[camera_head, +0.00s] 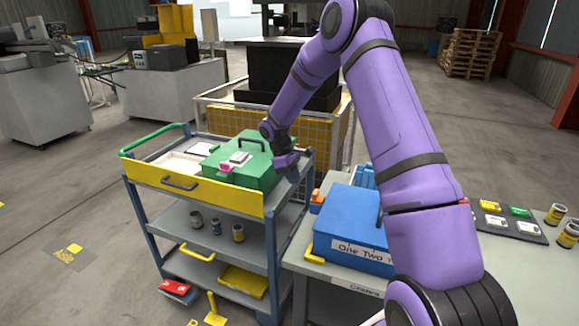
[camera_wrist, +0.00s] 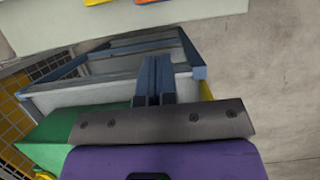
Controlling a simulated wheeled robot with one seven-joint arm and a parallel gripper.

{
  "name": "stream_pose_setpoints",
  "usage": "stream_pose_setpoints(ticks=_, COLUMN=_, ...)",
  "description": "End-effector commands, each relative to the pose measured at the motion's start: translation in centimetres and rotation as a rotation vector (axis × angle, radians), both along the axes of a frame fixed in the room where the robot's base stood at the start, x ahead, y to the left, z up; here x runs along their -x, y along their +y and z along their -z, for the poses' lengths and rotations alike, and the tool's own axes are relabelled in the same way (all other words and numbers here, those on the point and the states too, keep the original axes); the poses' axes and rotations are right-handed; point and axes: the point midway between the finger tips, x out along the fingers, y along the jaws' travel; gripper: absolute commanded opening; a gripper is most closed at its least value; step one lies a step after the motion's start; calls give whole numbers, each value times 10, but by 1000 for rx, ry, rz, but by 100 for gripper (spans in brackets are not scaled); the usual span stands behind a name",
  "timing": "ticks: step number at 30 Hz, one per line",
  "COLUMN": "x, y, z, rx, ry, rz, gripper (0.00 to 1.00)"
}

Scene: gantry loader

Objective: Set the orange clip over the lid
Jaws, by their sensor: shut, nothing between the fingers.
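An orange piece (camera_head: 317,198), which may be the clip, shows at the left side of a blue box (camera_head: 349,218) on the grey table. Part of an orange thing (camera_wrist: 148,1) also shows at the top edge of the wrist view; I cannot tell if it is the same piece. A green box (camera_head: 252,173) with a dark handle on its lid stands on the cart's top. It shows at the lower left in the wrist view (camera_wrist: 45,140). My gripper (camera_head: 292,168) is at the green box's right edge. Its fingers (camera_wrist: 155,82) are together and empty.
A cart (camera_head: 262,204) with a yellow front holds small cans (camera_head: 215,226) on its middle shelf. The grey table (camera_head: 302,242) stands right of it, with a dark tray (camera_head: 499,226) of small cards. A wire cage (camera_head: 335,140) stands behind the cart.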

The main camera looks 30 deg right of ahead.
Motion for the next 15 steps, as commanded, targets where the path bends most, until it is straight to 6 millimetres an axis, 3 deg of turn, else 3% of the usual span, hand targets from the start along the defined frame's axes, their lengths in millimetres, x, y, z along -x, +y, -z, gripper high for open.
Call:
stream_pose_setpoints(ticks=4, x=9, y=-7, z=25, rx=-1, ry=4, rz=0, gripper=0)
stream_pose_setpoints(ticks=15, x=37, y=-30, z=21, rx=0, ry=0, rz=1, gripper=0)
